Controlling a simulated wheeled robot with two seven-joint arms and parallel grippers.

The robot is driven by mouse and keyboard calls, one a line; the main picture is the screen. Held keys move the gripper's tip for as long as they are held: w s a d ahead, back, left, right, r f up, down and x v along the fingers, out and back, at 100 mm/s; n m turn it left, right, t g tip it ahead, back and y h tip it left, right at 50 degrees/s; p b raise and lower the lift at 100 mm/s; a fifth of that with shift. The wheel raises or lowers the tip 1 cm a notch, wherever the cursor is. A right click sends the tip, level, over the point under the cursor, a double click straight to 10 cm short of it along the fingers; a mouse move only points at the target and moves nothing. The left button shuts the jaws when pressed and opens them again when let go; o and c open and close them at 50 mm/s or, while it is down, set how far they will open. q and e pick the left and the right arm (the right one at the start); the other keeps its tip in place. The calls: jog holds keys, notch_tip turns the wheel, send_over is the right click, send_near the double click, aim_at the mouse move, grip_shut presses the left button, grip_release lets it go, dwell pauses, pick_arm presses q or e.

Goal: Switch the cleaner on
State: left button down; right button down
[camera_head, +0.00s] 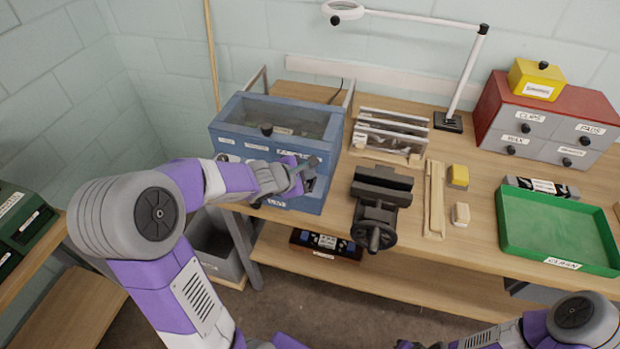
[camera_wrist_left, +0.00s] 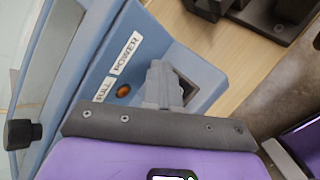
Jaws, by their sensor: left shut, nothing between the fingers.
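The cleaner is a blue box (camera_head: 232,138) with a see-through lid at the back left of the bench. My left gripper (camera_head: 303,171) is shut and empty at the right end of its front face. In the left wrist view its closed fingers (camera_wrist_left: 163,84) are over the blue front panel (camera_wrist_left: 150,48), beside the POWER label (camera_wrist_left: 127,52). An orange lamp (camera_wrist_left: 123,91) sits near the FULL label (camera_wrist_left: 103,89); I cannot tell if it is lit. The power switch is not clearly visible, perhaps behind the fingers. My right gripper (camera_head: 418,345) is barely in view at the bottom edge.
A dark vise (camera_head: 379,200) stands just right of the cleaner. A rack of clear panels (camera_head: 390,135), a white lamp (camera_head: 465,75), a red-and-grey drawer cabinet (camera_head: 548,120) and a green tray (camera_head: 555,225) are further right. A grey bin (camera_head: 215,250) is below the bench.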

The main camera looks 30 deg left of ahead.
dwell(0.4)
pick_arm(q)
jog(key=shift+s+r+p, duration=0.15)
jog(key=shift+r+p, duration=0.4)
jog(key=shift+r, duration=0.1)
jog(key=r+p, duration=0.4)
jog(key=r, duration=0.1)
jog(key=shift+s+d, duration=0.1)
jog(key=shift+s, duration=0.2)
jog(key=shift+f, duration=0.1)
